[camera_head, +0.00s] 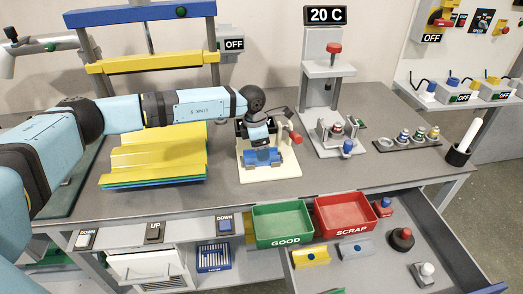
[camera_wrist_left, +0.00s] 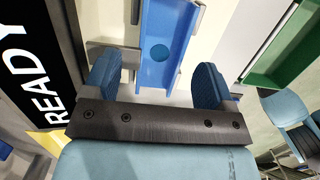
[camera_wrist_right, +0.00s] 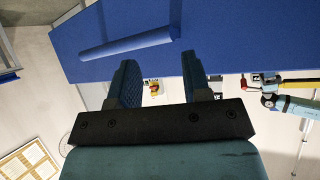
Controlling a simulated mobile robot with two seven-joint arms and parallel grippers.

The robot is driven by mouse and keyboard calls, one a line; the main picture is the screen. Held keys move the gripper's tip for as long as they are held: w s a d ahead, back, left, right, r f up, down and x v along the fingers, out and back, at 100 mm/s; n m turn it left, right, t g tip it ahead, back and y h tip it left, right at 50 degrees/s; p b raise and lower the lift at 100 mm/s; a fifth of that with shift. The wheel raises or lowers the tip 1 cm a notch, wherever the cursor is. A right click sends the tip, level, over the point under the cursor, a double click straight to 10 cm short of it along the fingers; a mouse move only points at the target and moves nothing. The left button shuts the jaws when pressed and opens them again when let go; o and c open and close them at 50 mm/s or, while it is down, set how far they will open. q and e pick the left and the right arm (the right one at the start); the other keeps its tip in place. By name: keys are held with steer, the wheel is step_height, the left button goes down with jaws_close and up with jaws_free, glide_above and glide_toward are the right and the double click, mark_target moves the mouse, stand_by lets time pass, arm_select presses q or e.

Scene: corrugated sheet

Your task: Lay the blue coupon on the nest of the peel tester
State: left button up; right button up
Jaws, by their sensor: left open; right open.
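The blue coupon (camera_head: 263,157) lies on the small cream-based fixture with a red handle, apparently the peel tester (camera_head: 252,173). In the left wrist view the coupon (camera_wrist_left: 164,40) is a blue channel with a round darker mark, between grey metal parts. My left gripper (camera_wrist_left: 155,78) is open, its two blue fingers apart, with the coupon beyond the gap between them. In the head view the left gripper (camera_head: 259,135) is just above the coupon; contact cannot be told. The nest is mostly hidden under the coupon. My right gripper (camera_wrist_right: 161,75) is open and empty, away from the coupon.
A stack of yellow and blue corrugated sheets (camera_head: 155,152) lies left of the fixture. A 20 C stand (camera_head: 325,85) is to its right.

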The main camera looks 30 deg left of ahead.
arm_select(q)
step_height(320, 180, up, 12)
steer(key=s+a, duration=0.1)
steer(key=shift+a+f+p, duration=0.2)
steer(key=shift+p, duration=0.1)
steer(key=shift+s, duration=0.1)
